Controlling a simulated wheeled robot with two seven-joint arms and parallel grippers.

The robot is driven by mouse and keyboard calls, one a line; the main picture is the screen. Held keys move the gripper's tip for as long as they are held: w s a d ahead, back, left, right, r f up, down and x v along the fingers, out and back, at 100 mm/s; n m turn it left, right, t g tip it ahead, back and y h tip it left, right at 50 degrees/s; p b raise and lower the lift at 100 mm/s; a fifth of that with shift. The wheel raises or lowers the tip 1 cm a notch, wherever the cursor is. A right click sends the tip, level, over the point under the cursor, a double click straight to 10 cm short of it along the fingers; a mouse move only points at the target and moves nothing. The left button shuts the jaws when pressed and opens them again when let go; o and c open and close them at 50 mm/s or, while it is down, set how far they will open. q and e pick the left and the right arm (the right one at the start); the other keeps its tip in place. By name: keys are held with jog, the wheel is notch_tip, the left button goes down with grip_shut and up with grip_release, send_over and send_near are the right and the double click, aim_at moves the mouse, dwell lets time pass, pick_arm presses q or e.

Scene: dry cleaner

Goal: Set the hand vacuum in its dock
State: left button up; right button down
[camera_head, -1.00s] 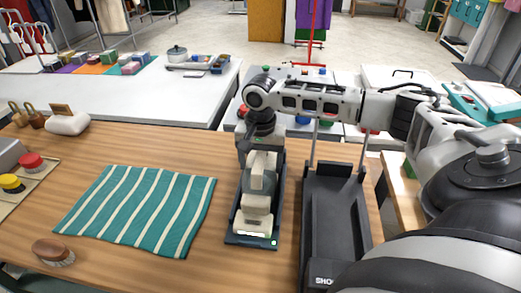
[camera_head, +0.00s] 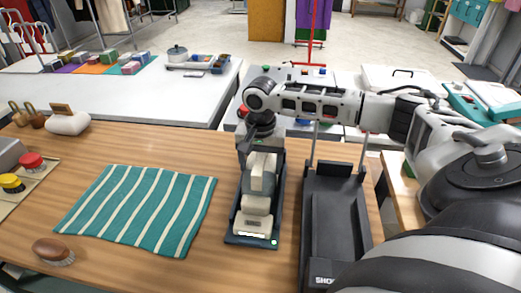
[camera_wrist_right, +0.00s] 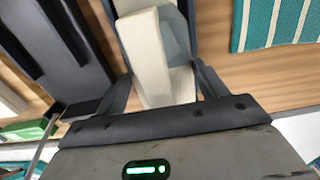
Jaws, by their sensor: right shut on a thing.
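The cream and grey-blue hand vacuum (camera_head: 262,178) lies lengthwise in its dark blue dock (camera_head: 279,205) on the wooden counter. A green light shows at the dock's near right corner. My right gripper (camera_head: 246,150) is at the far end of the vacuum, shut on it. In the right wrist view the gripper's dark fingers (camera_wrist_right: 163,92) stand on either side of the vacuum's cream body (camera_wrist_right: 150,55). The gripper hides part of the vacuum's far end, so I cannot tell how it seats there. My left gripper is out of view.
A black tray-like stand (camera_head: 335,215) with upright posts is close to the right of the dock. A teal striped cloth (camera_head: 140,208) lies to the left. A brush (camera_head: 52,250) is at the near left. Bare counter separates cloth and dock.

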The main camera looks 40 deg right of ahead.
jog(key=shift+c, duration=0.3)
grip_release()
jog(key=shift+f, duration=0.1)
notch_tip(320, 180, up, 16)
